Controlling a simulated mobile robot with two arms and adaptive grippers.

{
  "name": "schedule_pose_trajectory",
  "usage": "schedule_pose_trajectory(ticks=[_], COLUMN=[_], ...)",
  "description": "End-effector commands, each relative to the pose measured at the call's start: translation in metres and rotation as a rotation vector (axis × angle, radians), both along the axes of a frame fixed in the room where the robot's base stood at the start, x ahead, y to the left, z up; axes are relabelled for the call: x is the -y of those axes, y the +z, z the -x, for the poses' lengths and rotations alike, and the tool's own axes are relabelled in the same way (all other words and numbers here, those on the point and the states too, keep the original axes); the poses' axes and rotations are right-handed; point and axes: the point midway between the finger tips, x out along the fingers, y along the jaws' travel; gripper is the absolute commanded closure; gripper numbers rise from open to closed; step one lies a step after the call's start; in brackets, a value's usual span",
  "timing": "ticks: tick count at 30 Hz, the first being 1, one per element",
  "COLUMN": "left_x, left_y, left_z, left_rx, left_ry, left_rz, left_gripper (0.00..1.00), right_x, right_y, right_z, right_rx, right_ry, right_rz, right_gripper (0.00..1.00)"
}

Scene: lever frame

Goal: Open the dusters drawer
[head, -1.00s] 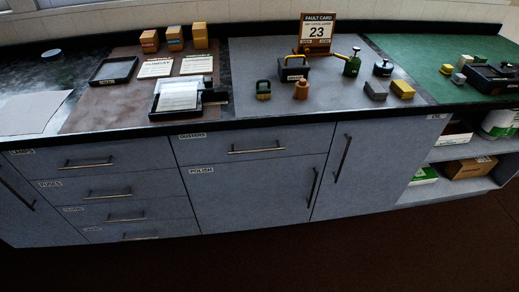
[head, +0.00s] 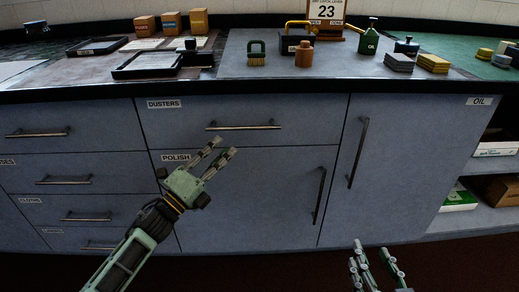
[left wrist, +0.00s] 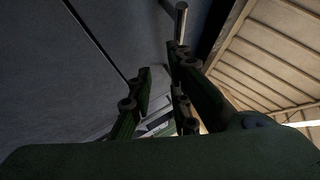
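The dusters drawer (head: 290,108) is the wide grey front with the DUSTERS label, flush with the cabinet. Its metal bar handle (head: 243,126) is horizontal. My left gripper (head: 226,147) is open and empty, its fingertips just below the handle in the head view. In the left wrist view, its two fingers (left wrist: 160,60) stand apart, and a metal bar (left wrist: 181,20) shows just past the right finger; I cannot tell whether they touch. My right gripper (head: 372,248) is low in the head view, in front of the cabinet, with its fingers apart and nothing between them.
The polish door (head: 250,190) with a vertical handle lies below the drawer. Another door handle (head: 357,152) is to its right. Open shelves are at the right.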

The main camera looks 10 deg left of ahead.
Motion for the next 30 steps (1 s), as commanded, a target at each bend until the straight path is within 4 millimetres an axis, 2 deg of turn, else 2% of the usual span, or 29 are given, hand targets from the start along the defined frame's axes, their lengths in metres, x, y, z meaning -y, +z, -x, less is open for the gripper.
schedule_pose_trajectory(ticks=[3, 8, 21, 30], left_x=[0.000, 0.005, 0.037, 0.042], left_y=[0.016, 0.024, 0.047, 0.050], left_z=[0.001, -0.002, -0.050, -0.058], left_rx=[0.089, 0.129, 0.126, 0.122], left_ry=[-0.032, -0.050, -0.049, -0.048], left_rz=[-0.079, -0.112, -0.109, -0.109], left_gripper=[0.83, 0.83, 0.83, 0.83], right_x=[-0.002, -0.003, -0.008, -0.009], right_y=[0.016, 0.026, 0.053, 0.059], right_z=[-0.001, -0.003, -0.006, -0.006], right_rx=[0.054, 0.092, 0.228, 0.252], right_ry=[0.003, 0.006, 0.014, 0.015], right_rz=[-0.014, -0.023, -0.058, -0.064], right_gripper=[0.60, 0.60, 0.60, 0.60])
